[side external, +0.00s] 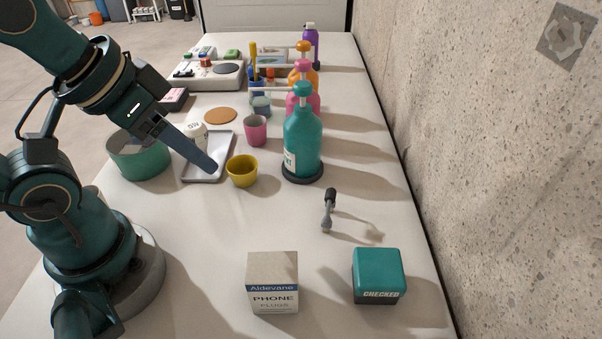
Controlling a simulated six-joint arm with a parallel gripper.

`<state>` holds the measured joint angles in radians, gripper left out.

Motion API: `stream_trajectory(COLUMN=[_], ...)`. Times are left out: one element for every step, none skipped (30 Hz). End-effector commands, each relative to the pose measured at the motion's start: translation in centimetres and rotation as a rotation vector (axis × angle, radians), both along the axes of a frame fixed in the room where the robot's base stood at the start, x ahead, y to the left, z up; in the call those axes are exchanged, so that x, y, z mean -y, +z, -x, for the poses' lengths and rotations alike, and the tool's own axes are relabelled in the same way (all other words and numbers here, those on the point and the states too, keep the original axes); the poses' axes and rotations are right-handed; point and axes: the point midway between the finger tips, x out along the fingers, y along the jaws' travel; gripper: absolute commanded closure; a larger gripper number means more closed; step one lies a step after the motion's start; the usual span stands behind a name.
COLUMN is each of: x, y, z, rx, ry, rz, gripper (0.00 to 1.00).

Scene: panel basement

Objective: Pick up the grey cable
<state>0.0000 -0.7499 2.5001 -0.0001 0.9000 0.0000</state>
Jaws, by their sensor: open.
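A short grey piece with a dark head (329,210) lies on the right half of the table, casting a shadow to its right. It is the only thing in view that could be the grey cable; its fine shape is too small to make out. My gripper (209,164) is open and seen side-on, so one finger hides the other. It points down and right over the metal tray, left of the yellow cup and well to the upper left of the grey piece. Nothing shows between its fingers.
A yellow cup (242,171), metal tray (226,146) and green bowl (138,160) stand near my gripper. A teal pump bottle (303,142) stands behind the grey piece. A phone box (273,282) and teal CHECKED box (378,275) stand in front. A concrete wall (480,150) borders the right.

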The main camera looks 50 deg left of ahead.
Motion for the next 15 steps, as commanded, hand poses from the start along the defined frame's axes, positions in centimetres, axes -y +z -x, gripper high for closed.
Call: stream_trajectory(x=[0.0, 0.0, 0.0, 0.0, 0.0, 0.0, 0.0, 0.0, 0.0, 0.0, 0.0, -0.1, -0.2, -0.4, -0.8], y=[0.0, 0.0, 0.0, 0.0, 0.0, 0.0, 0.0, 0.0, 0.0, 0.0, 0.1, 0.3, 0.6, 0.9, 1.7], z=[0.0, 0.0, 0.0, 0.0, 0.0, 0.0, 0.0, 0.0, 0.0, -0.1, -0.2, -0.6, -1.1, -1.7, -2.7], rx=[0.0, 0.0, 0.0, 0.0, 0.0, 0.0, 0.0, 0.0, 0.0, 0.003, 0.012, 0.034, 0.058, 0.092, 0.153], ry=[0.0, 0.0, 0.0, 0.0, 0.0, 0.0, 0.0, 0.0, 0.001, 0.003, 0.004, 0.007, 0.008, 0.008, 0.006], rz=[0.0, 0.0, 0.0, 0.0, 0.0, 0.0, 0.0, 0.0, 0.0, 0.001, 0.002, 0.0, -0.007, -0.019, -0.042], gripper=[0.39, 0.39, 0.39, 0.39, 0.39, 0.39, 0.39, 0.39, 0.39, 0.39, 0.39, 0.39, 0.39, 0.39, 0.39])
